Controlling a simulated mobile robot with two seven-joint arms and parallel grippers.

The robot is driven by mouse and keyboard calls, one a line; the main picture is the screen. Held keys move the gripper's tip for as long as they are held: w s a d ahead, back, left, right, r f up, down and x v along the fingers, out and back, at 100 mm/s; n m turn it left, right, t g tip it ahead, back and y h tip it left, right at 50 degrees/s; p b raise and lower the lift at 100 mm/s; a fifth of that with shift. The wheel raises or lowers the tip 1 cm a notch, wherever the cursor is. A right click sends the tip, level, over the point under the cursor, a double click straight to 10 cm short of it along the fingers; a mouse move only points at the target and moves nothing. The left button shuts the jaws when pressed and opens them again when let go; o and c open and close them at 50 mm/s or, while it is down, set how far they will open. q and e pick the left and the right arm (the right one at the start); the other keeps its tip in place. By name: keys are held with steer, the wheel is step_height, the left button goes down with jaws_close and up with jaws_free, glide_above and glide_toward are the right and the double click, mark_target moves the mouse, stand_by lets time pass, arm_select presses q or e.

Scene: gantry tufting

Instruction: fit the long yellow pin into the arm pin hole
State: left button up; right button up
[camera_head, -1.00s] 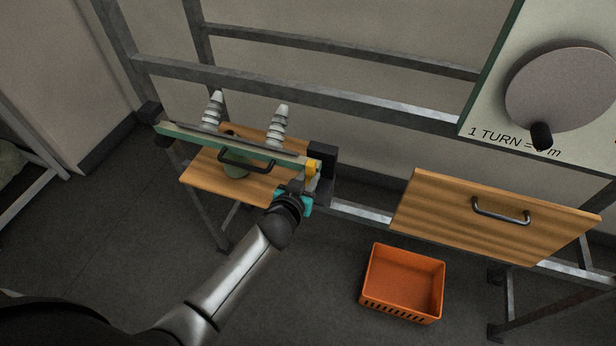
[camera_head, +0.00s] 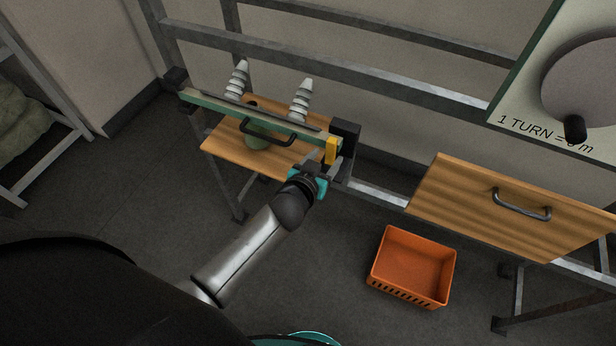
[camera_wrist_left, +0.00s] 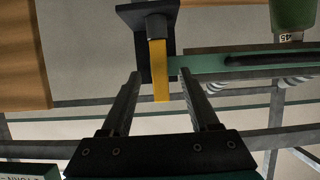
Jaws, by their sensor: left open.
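The yellow pin (camera_head: 331,150) stands upright at the right end of the green arm (camera_head: 220,110), against a black bracket (camera_head: 345,141). In the left wrist view the pin (camera_wrist_left: 160,72) runs out of a dark grey collar, close to the end of the green arm (camera_wrist_left: 215,62). The arm's pin hole is hidden, and I cannot tell how deep the pin sits. My left gripper (camera_head: 324,171) is open, just below the pin in the head view. In the wrist view its fingers (camera_wrist_left: 160,92) stand apart on either side of the pin. My right gripper is not in view.
The green arm carries a dark handle (camera_head: 268,133). Two ribbed grey cones (camera_head: 301,101) stand behind it. A wooden panel with a handle (camera_head: 500,205) is at right, with an orange crate (camera_head: 412,267) on the floor below. A crank board (camera_head: 560,110) stands upper right.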

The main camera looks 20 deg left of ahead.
arm_select(q)
steer(key=v, duration=1.3)
steer(key=s+f+m+g+b, duration=0.1)
steer(key=s+f+g+b, duration=0.35)
steer(key=f, duration=1.25)
steer(key=s+f+g+b, duration=0.2)
steer(key=s+f+b, duration=0.4)
steer(key=f, duration=1.1)
steer(key=s+a+f+g+b, duration=0.2)
steer(key=s+f+g+b, duration=0.1)
steer(key=s+f, duration=0.6)
steer(key=s+a+f+m+g+b, duration=0.1)
steer(key=s+f+g+b, duration=0.2)
steer(key=s+f, duration=0.7)
steer(key=shift+s+a+f+b, duration=0.2)
steer(key=shift+s+a+b, duration=0.15)
steer(key=shift+s, duration=0.35)
